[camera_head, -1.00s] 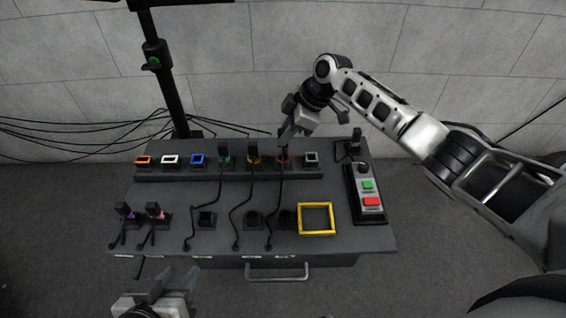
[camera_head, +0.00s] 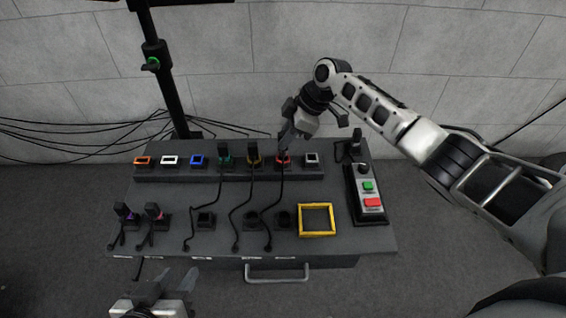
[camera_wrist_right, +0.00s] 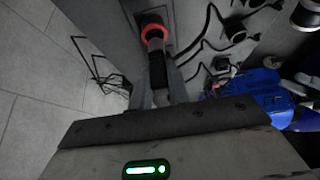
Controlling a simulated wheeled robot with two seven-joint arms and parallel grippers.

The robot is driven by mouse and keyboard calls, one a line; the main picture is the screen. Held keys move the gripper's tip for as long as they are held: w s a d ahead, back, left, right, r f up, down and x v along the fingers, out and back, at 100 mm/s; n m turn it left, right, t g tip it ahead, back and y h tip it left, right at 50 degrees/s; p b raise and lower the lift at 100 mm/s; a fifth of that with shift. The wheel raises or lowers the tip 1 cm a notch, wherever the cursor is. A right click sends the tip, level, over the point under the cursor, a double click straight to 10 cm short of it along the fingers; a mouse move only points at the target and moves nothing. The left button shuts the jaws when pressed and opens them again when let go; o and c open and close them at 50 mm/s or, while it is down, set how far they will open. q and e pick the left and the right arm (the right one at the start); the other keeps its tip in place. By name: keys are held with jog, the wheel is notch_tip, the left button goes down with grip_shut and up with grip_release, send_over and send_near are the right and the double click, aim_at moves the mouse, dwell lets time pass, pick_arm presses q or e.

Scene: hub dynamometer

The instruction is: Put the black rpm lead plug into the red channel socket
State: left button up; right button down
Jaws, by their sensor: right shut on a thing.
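My right gripper (camera_head: 286,140) is above the back row of sockets, at the red channel socket (camera_head: 277,161). In the right wrist view it is shut on the black rpm lead plug (camera_wrist_right: 157,68). The plug's far end is at the red ring (camera_wrist_right: 153,33) of the socket; I cannot tell how deep it sits. The black lead hangs from there down the front of the panel. My left gripper (camera_head: 170,284) is low at the bottom edge, open and empty, apart from the panel.
Orange (camera_head: 143,160), white (camera_head: 170,159) and blue (camera_head: 197,160) sockets are left in the row; plugs stand at the green (camera_head: 224,157) and yellow (camera_head: 253,158) ones. A grey socket (camera_head: 311,158) is close right. A yellow frame (camera_head: 316,234) and button box (camera_head: 369,205) are nearer.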

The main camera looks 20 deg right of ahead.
pick_arm(q)
jog(key=shift+f, duration=0.15)
pick_arm(e)
jog(key=shift+f, duration=0.25)
